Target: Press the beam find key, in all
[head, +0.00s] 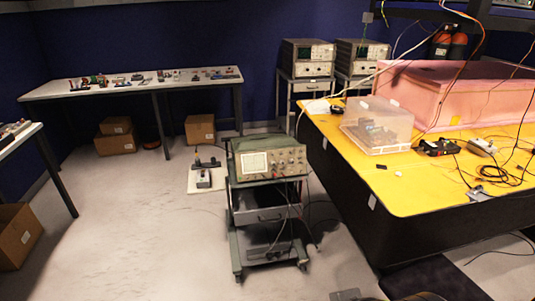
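An oscilloscope (268,160) stands on top of a grey wheeled cart (233,215) in the middle of the view. Its front faces me, with a pale screen (254,164) on the left and a panel of knobs and keys (290,160) on the right. The beam find key is too small to tell apart from the other controls. Cables hang from the lower front of the oscilloscope down over the cart. My gripper is not in view, so its place relative to the oscilloscope cannot be told.
A yellow-topped table (410,187) with a clear box (378,125) and pink foam (450,90) stands close on the right. A long table (135,85) is at the back left. Cardboard boxes (116,140) sit beneath it.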

